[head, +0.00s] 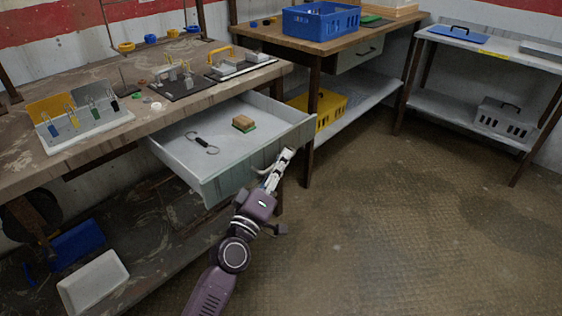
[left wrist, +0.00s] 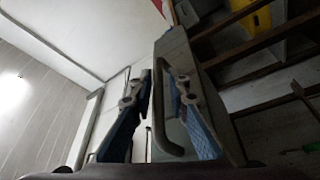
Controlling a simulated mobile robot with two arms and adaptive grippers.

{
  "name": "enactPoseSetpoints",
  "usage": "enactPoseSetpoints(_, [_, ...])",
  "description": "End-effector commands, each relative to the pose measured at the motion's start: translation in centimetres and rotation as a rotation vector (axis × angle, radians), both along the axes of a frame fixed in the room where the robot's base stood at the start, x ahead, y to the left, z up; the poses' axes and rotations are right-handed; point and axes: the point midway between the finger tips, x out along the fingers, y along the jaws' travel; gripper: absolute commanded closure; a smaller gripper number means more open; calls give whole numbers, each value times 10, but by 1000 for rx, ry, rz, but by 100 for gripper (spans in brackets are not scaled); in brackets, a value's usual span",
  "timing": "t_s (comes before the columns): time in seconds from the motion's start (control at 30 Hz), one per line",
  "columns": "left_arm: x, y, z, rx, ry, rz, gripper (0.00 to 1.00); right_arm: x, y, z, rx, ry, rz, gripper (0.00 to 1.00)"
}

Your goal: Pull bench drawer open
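The bench drawer (head: 180,140) is grey and stands pulled out from under the wooden bench (head: 95,152). A dark object with ringed ends (head: 203,145) and a tan-and-green block (head: 243,123) lie in it. My left gripper (head: 284,158) is at the right part of the drawer's front panel (head: 235,175). In the left wrist view, the fingers of my left gripper (left wrist: 163,85) stand apart, with the drawer's bar handle (left wrist: 160,130) between them. I cannot tell whether a finger touches the handle. My right gripper is not in view.
Padlocks on a stand (head: 85,125) and small fixtures stand on the bench. A second bench with a blue crate (head: 320,22) and a yellow bin (head: 318,108) is behind. A metal shelf table (head: 485,45) stands at right. The floor (head: 400,220) at right is clear.

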Motion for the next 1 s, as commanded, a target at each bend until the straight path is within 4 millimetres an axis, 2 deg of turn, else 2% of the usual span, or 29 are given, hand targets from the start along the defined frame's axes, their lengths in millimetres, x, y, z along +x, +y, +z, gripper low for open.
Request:
enactPoseSetpoints(0.17, [-5,2,-2,1,1,0,84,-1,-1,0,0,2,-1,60])
enactPoseSetpoints(0.27, [-17,6,-5,2,2,0,84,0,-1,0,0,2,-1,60])
enactPoseSetpoints(0.7, [-94,33,-22,2,3,-1,84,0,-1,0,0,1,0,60])
enactPoseSetpoints(0.83, [-106,37,-25,2,1,-1,84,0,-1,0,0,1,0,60])
enactPoseSetpoints(1.0, [-111,39,-25,-1,0,0,84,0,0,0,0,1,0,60])
